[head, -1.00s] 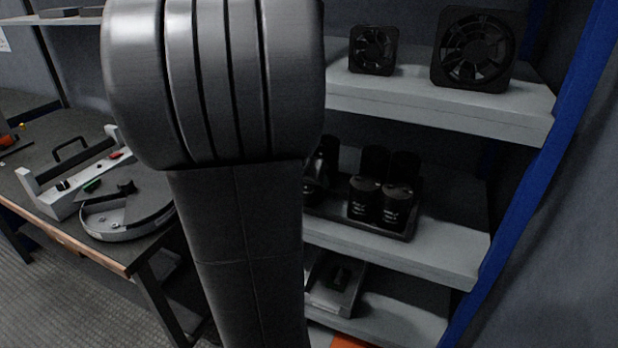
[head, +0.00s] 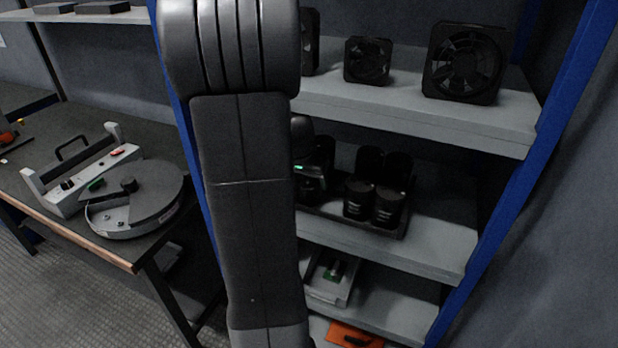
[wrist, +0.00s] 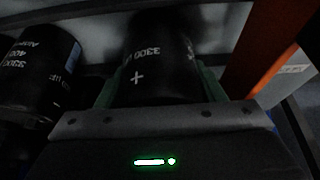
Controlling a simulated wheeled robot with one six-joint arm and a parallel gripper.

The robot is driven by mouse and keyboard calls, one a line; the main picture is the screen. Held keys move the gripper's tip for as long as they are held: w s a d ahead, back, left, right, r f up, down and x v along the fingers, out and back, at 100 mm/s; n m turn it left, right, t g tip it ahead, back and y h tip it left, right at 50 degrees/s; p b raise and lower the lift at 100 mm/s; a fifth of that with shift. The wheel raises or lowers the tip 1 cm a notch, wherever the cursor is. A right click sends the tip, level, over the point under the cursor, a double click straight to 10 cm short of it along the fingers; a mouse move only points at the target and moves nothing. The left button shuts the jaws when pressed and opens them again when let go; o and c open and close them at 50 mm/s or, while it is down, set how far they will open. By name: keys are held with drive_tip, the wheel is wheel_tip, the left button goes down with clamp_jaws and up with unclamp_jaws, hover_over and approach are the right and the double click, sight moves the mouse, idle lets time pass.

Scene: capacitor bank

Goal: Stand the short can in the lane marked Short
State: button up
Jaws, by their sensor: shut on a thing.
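In the wrist view my gripper (wrist: 160,92) is shut on a black can (wrist: 158,62) with white print, one green-edged finger on each side. Another black can (wrist: 42,62) with white print is to its left. In the head view the gripper's wrist with a green light shows left of a dark tray (head: 385,230) on the middle shelf. Several black cans (head: 388,206) stand in this tray. My arm hides the tray's left part. No lane marking can be read, and I cannot tell whether the held can touches the tray.
An orange-brown upright (wrist: 268,48) is close to the gripper's right in the wrist view. Black fans (head: 463,62) stand on the upper shelf (head: 420,115). A blue rack post (head: 535,150) bounds the right side. A workbench (head: 60,150) with a round device (head: 135,198) is at the left.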

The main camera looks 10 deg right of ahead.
drive_tip(key=o, duration=0.9)
drive_tip(key=shift+f, duration=0.15)
drive_tip(key=o, duration=0.5)
drive_tip(key=shift+c, duration=0.2)
drive_tip(key=shift+r, duration=0.3)
drive_tip(key=s+a+b, duration=0.1)
drive_tip(key=s+a, duration=0.6)
drive_tip(key=s, duration=0.3)
drive_tip(key=shift+s+r, duration=0.15)
drive_tip(key=shift+r, duration=0.3)
